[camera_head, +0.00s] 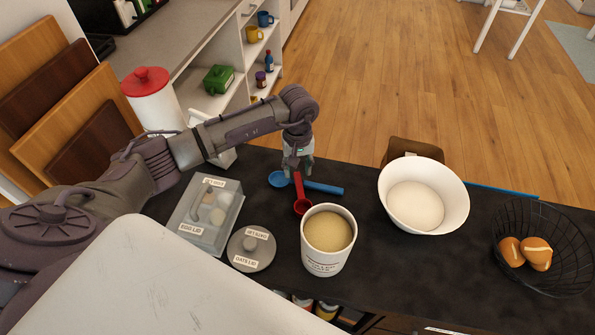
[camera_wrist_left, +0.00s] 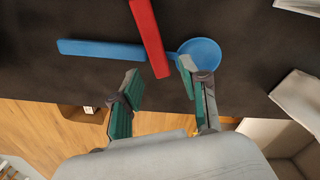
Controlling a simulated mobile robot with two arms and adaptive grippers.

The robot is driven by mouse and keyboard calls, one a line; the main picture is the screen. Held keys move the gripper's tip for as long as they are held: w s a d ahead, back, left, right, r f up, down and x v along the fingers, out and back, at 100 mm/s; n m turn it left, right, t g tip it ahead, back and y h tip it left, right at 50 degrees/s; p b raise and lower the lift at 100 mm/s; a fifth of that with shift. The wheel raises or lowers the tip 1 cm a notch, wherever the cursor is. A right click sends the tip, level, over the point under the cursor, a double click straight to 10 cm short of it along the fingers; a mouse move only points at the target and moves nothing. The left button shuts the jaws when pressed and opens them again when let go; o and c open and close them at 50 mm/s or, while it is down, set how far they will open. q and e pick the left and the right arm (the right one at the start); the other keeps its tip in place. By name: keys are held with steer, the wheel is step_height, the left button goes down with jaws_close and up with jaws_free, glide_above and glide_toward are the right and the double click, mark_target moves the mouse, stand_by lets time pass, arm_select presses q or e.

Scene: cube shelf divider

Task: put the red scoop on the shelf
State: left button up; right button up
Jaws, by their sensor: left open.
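The red scoop (camera_head: 301,205) lies on the dark counter, its handle running back beneath my left gripper. My left gripper (camera_head: 297,168) points down over the handle and is open. In the left wrist view, the handle (camera_wrist_left: 148,35) crosses over the blue scoop's handle, and its end shows between the left fingertips (camera_wrist_left: 159,76); contact cannot be told. The blue scoop (camera_head: 325,187) lies crosswise under it, its bowl (camera_wrist_left: 203,51) beside one fingertip. The white shelf (camera_head: 238,92) stands behind the counter and holds mugs, a green item and small bottles. My right gripper is out of view.
A tub of pale powder (camera_head: 327,255) stands just in front of the red scoop. A clear lidded box (camera_head: 221,212) and a round grey lid (camera_head: 251,252) lie to the left. A white bowl (camera_head: 451,215) and a wire basket (camera_head: 568,268) stand to the right.

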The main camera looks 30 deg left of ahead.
arm_select(q)
step_height(320, 180, up, 10)
steer(key=b, duration=0.2)
steer(key=shift+r, duration=0.15)
stand_by(0.9)
